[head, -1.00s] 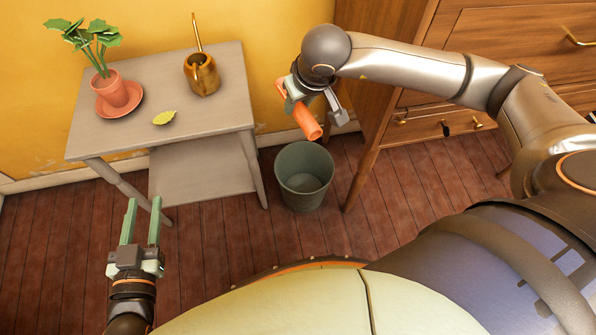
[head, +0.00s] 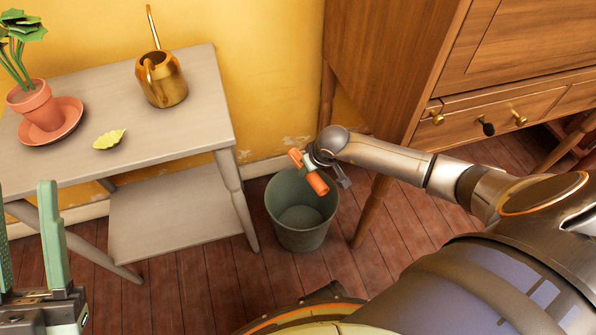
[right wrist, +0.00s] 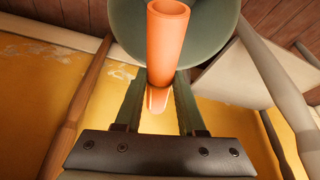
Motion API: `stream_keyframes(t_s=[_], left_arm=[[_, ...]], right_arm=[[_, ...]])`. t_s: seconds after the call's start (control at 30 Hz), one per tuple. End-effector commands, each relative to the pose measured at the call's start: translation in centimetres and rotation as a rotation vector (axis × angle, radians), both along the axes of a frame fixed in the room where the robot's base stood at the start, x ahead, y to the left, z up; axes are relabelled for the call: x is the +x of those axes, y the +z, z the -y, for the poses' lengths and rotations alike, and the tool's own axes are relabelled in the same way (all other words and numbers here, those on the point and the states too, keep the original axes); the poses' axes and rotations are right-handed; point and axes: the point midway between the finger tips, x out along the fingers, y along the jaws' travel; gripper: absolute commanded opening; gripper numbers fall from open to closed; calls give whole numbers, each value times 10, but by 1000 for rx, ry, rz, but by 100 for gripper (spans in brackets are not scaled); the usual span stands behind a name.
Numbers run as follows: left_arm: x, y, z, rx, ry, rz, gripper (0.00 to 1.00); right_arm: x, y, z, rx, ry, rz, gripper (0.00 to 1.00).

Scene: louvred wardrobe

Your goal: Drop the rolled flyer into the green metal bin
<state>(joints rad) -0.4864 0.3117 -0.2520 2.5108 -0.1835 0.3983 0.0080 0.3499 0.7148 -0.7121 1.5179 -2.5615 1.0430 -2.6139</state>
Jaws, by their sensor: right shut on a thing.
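The rolled flyer is an orange tube (head: 317,183) in the head view, gripped by my right gripper (head: 311,168). In the right wrist view the flyer (right wrist: 166,42) sits between the two green fingers of my right gripper (right wrist: 158,98). The green metal bin (head: 285,228) stands on the floor. The flyer is over the upper right part of the bin's mouth in the head view. The bin (right wrist: 220,30) shows behind the flyer in the right wrist view. My left gripper (head: 30,245) is at the lower left edge, fingers apart and empty, partly cut off.
A grey side table (head: 190,125) stands left of the bin with a potted plant (head: 38,105), a golden watering can (head: 161,80) and a yellow-green leaf-shaped dish (head: 109,139). A wooden cabinet (head: 400,60) stands at right, its leg near the bin.

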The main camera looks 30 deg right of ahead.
Motion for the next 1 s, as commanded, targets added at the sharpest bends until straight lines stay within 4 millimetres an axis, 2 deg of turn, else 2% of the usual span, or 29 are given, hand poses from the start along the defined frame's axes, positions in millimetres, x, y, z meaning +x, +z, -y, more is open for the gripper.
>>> stream_keyframes(t_s=[0.17, 0.53, 0.9, 0.93, 1.0], left_arm=[[0, -11, 1, 6, 2, -2, 42], [2, -49, 5, 35, 15, -14, 42], [2, -52, 7, 42, 17, -15, 42], [2, -52, 7, 42, 17, -15, 42], [2, -52, 7, 41, 17, -15, 42]], right_arm=[[0, -13, 0, 1, -1, 0, 0], [0, -55, -1, 3, -1, 0, 0], [0, -58, 0, 0, -1, 0, 0], [0, -58, 0, 0, -1, 0, 42], [0, -58, 0, 0, -1, 0, 50]])
